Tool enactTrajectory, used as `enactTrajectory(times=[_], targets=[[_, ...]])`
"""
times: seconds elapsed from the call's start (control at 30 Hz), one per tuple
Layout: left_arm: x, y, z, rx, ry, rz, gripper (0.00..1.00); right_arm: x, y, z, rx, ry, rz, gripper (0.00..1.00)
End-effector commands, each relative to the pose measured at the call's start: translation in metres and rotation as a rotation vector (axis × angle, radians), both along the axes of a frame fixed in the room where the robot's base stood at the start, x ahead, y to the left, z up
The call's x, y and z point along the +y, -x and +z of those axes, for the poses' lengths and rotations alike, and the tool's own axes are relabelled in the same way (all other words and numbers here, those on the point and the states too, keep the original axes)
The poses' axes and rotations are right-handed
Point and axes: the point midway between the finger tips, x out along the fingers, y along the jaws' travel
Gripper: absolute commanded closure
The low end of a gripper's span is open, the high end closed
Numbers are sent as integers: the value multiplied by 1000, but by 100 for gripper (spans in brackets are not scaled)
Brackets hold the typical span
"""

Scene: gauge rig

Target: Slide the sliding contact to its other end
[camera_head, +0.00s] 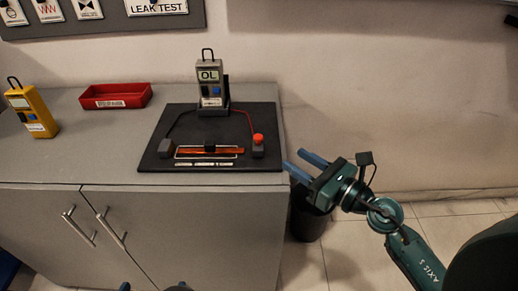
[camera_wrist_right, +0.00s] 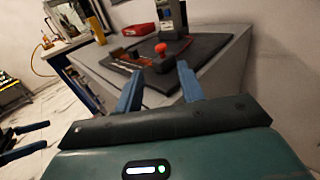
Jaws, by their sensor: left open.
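The sliding contact (camera_head: 209,147) is a small black block on an orange wound resistor (camera_head: 228,151) with a pale rod frame, near the middle of its length. The resistor lies on a black board (camera_head: 262,112) on the cabinet. My right gripper (camera_head: 294,159) is open and empty, just right of the board and apart from it; its spread blue fingers also show in the right wrist view (camera_wrist_right: 158,84). My left gripper barely enters the bottom edge of the head view; its open blue fingers show at the left of the right wrist view (camera_wrist_right: 46,134).
A meter reading OL (camera_head: 209,80) stands behind the resistor, with wires to two terminal blocks; the right one has an orange-red knob (camera_head: 258,139). A red tray (camera_head: 115,96) and a yellow meter (camera_head: 32,108) sit left. A dark bin (camera_head: 308,222) stands beside the cabinet.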

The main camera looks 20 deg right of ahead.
Motion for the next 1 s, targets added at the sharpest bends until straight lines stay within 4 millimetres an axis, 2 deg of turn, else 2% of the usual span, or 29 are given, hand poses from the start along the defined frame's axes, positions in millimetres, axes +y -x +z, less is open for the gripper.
enactTrajectory(times=[0.13,0.27,0.5,0.7,1.0], targets=[[-1,0,1,1,7,1,0,2,-7,-1,-8,18,-1,61],[-3,-1,3,16,7,-4,0,12,-24,2,-8,14,0,61],[-6,-3,0,39,10,-10,0,37,-69,1,-7,11,-1,61],[-6,-4,-1,44,10,-12,0,54,-99,-1,-5,12,0,61],[-6,-3,-3,50,9,-13,0,64,-115,-2,-4,13,0,61]])
